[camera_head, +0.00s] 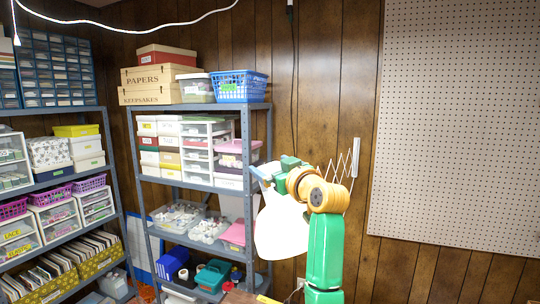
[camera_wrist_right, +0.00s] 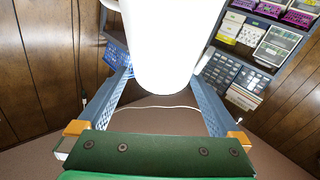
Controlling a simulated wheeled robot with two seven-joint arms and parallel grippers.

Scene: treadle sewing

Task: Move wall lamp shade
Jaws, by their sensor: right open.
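The white wall lamp shade (camera_head: 281,226) hangs in front of the wood-panelled wall, partly behind my right arm. A white accordion bracket (camera_head: 342,166) joins a narrow wall plate (camera_head: 355,158) on its right. My right gripper (camera_head: 262,173) is at the upper left of the shade, its tips partly hidden. In the right wrist view, the shade (camera_wrist_right: 170,45) fills the upper middle, between and beyond the two blue fingers of my right gripper (camera_wrist_right: 165,80). The fingers are open, and I cannot tell whether either touches the shade. My left gripper is out of view.
A grey metal shelf (camera_head: 190,107) with boxes, bins and a blue basket (camera_head: 239,85) stands just left of my right gripper. Another loaded shelf (camera_head: 60,184) is at far left. A pegboard (camera_head: 460,125) covers the wall at right, with clear room in front.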

